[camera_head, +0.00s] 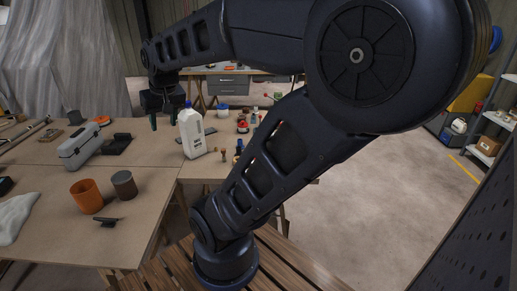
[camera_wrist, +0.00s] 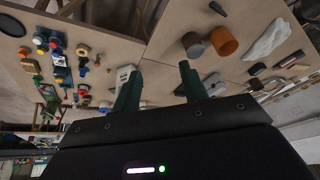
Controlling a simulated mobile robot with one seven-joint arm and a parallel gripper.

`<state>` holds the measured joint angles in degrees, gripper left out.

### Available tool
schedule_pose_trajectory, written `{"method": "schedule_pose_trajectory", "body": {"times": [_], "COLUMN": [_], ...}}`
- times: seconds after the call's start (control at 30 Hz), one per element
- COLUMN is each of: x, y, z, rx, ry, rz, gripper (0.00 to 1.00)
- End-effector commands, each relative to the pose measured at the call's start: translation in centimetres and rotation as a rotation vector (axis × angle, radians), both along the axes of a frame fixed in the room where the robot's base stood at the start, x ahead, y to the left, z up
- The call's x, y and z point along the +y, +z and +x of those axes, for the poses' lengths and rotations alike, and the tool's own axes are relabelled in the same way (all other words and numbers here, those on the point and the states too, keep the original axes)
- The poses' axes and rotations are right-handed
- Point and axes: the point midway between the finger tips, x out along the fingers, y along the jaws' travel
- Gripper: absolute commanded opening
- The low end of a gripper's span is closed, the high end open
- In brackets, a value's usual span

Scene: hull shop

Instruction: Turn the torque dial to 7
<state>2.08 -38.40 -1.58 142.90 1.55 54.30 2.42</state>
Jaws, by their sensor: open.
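I cannot make out a torque dial or its numbers in either view. My gripper (camera_head: 153,122) is over the worktable (camera_head: 155,182), left of a white bottle (camera_head: 191,132), with its fingers pointing down. In the wrist view the two green fingers (camera_wrist: 160,72) are spread apart with nothing between them. A small dark device (camera_head: 117,143) lies on the table to the left of and below the gripper; its details are too small to tell. The white bottle shows partly beside the left finger in the wrist view (camera_wrist: 124,74).
A grey case (camera_head: 80,147), an orange cup (camera_head: 87,196), a dark grey cylinder (camera_head: 124,184) and a small black tool (camera_head: 107,221) stand or lie on the table. A white cloth (camera_head: 14,217) lies at left. Several small coloured items crowd beyond the bottle.

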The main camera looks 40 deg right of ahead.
Motion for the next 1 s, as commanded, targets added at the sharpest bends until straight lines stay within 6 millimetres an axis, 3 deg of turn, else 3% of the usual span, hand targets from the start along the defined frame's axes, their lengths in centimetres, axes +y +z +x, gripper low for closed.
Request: {"method": "schedule_pose_trajectory", "body": {"times": [0.47, 0.7, 1.0], "x": [-8.7, -14.6, -23.3], "y": [-1.3, -3.5, -7.7], "z": [10.2, 14.5, 18.3], "rx": [0.107, 0.152, 0.198], "ry": [-0.418, -0.64, -0.927], "rz": [0.189, 0.26, 0.324], "gripper": [0.43, 0.43, 0.43]}}
